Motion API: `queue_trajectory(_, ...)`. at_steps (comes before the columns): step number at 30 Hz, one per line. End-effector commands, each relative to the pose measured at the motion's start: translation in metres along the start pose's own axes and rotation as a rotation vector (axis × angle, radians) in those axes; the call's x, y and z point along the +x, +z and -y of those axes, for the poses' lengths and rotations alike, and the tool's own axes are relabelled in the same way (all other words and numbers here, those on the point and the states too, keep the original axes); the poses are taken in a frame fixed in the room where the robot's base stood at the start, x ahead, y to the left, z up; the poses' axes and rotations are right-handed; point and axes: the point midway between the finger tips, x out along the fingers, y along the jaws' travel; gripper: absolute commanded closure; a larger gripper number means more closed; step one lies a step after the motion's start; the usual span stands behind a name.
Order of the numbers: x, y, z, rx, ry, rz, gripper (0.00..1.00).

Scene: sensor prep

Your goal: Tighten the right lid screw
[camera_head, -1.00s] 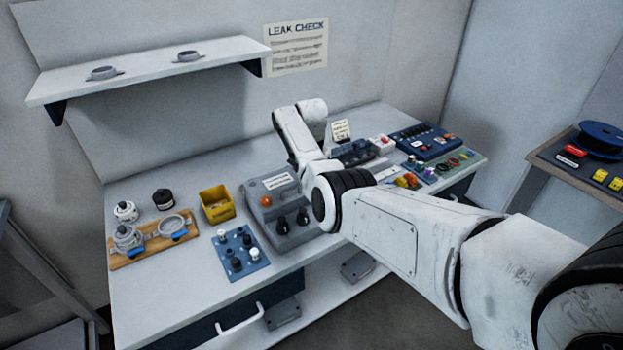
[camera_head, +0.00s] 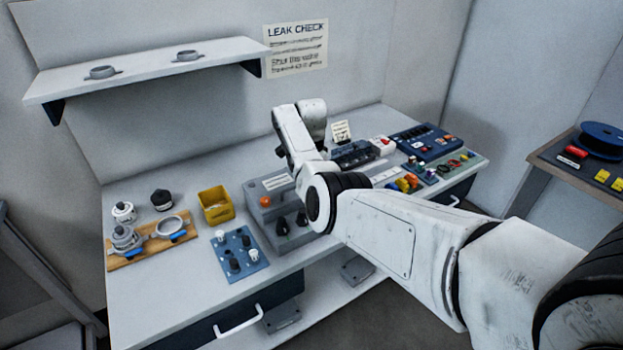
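No lid screw can be made out for certain. A dark grey unit (camera_head: 352,156) lies at the back of the bench, just right of my folded forearm, its top too small to read and partly covered. A grey box (camera_head: 268,222) with an orange button and black knobs stands at mid bench, partly hidden by my arm's elbow. My arm reaches in from the right, bends above the bench and folds back behind itself. My gripper is hidden behind my own arm links, so its fingers and anything in them do not show.
Left on the bench are a wooden board (camera_head: 124,263) with metal fittings, a yellow bin (camera_head: 232,212) and a blue knob plate (camera_head: 223,270). A blue switch panel (camera_head: 426,143) sits at the back right. A shelf (camera_head: 140,82) hangs above. The bench's front left is clear.

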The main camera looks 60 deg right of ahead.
Motion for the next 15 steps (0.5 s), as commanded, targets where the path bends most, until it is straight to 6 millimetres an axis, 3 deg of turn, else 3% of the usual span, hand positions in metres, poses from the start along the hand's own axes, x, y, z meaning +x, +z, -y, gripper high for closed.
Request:
queue_trajectory(14, -0.0013, 0.0006, 0.0011, 0.013, -0.004, 0.0, 1.0)
queue_trajectory(15, -0.0013, 0.0006, 0.0012, 0.013, -0.004, 0.0, 0.68)
